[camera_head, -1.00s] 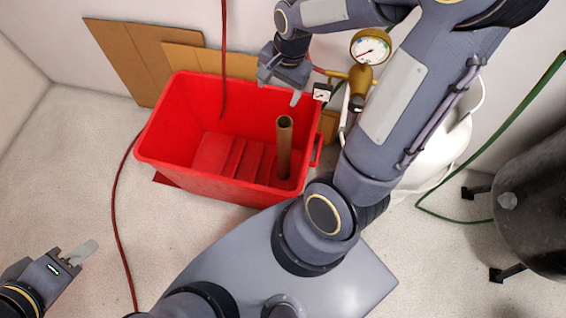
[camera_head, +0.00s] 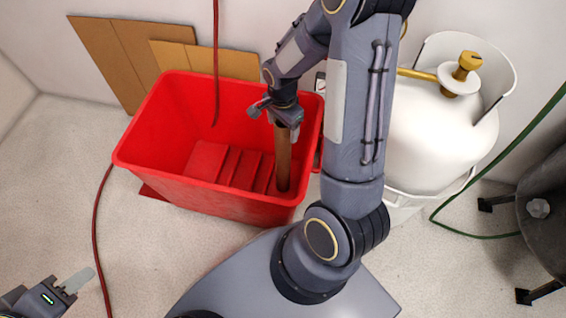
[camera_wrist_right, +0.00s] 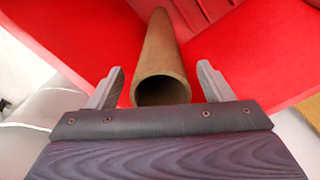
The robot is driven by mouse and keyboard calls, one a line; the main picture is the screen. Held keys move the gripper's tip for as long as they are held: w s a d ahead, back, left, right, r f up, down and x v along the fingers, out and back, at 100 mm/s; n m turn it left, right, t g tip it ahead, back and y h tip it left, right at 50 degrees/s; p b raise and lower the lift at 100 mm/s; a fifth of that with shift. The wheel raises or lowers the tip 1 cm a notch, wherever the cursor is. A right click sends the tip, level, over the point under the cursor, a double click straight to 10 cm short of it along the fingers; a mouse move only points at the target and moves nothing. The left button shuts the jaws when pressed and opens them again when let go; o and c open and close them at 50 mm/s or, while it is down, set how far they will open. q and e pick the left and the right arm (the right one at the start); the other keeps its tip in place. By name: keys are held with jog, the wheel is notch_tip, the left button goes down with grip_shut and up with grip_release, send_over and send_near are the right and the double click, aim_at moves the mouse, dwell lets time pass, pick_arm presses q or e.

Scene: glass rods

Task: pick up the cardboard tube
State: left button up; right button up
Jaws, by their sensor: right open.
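The brown cardboard tube (camera_head: 283,165) stands upright in the right part of the red bin (camera_head: 165,177). In the right wrist view the tube (camera_wrist_right: 160,60) points its open round end at my gripper. My right gripper (camera_head: 275,112) is at the top of the tube in the head view and hides its upper end. In the wrist view the right gripper (camera_wrist_right: 160,88) is open, with one finger on each side of the tube's end and gaps between. My left gripper (camera_head: 76,282) is at the lower left, away from the bin; its fingers appear close together, and their gap cannot be made out.
A white gas tank (camera_head: 435,125) with a brass valve stands right of my right arm. Brown cardboard panels (camera_head: 115,55) lean on the wall behind the bin. A red hose (camera_head: 97,230) runs along the floor on the left. A dark tank (camera_head: 548,215) stands at far right.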

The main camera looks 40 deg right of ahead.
jog(key=shift+f, duration=0.6)
jog(key=shift+r, duration=0.1)
jog(key=c, duration=1.4)
